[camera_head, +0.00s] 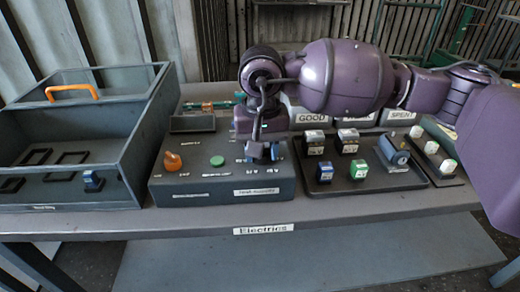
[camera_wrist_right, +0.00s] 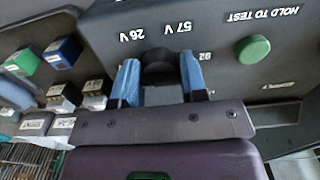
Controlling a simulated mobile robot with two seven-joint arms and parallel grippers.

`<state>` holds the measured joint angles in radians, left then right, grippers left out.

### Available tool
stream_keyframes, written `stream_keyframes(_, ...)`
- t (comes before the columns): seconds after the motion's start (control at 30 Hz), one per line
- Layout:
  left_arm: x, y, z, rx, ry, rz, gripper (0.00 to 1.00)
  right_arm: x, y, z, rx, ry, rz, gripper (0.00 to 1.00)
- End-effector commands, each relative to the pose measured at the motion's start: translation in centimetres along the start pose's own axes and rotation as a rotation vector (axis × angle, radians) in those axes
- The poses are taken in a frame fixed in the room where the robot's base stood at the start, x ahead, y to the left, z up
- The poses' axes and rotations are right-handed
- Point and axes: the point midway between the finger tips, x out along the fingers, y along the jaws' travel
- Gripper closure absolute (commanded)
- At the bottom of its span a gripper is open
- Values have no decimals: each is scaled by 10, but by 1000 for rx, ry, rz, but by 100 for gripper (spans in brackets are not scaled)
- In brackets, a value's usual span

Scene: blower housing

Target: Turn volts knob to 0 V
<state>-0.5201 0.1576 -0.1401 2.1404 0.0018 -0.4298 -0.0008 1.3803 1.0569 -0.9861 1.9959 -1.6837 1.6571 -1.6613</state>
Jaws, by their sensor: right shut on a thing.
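The volts knob (camera_wrist_right: 158,68) is a dark round knob on the top of the grey test box (camera_head: 225,187). In the right wrist view it sits between the two blue fingertips of my right gripper (camera_wrist_right: 160,80), which is shut on it. Voltage labels reading 26 V, 57 V and a partly covered 92 lie around the knob, upside down in this view. I cannot see the knob's pointer or a 0 V mark. In the head view my right gripper (camera_head: 263,151) reaches down onto the right part of the box and hides the knob. My left gripper is not in view.
The box also has a green button (camera_head: 217,161) labelled HOLD TO TEST and an orange knob (camera_head: 172,161). A dark tray (camera_head: 385,184) with several small blocks stands close on the right. A grey open bin (camera_head: 140,125) with an orange handle stands on the left.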

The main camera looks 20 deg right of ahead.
Motion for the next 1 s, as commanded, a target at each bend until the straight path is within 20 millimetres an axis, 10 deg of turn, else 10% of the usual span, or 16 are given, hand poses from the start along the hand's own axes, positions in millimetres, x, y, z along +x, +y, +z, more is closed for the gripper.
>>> stream_keyframes(0.4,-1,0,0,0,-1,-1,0,-2,0,0,-8,4,-2,84)
stream_keyframes(0.43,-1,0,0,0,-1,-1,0,-2,0,-1,-7,4,-2,59)
stream_keyframes(0.6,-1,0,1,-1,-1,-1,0,-2,0,0,-7,3,-1,36)
stream_keyframes(1.0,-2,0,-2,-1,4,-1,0,-11,0,0,-6,4,-1,36)
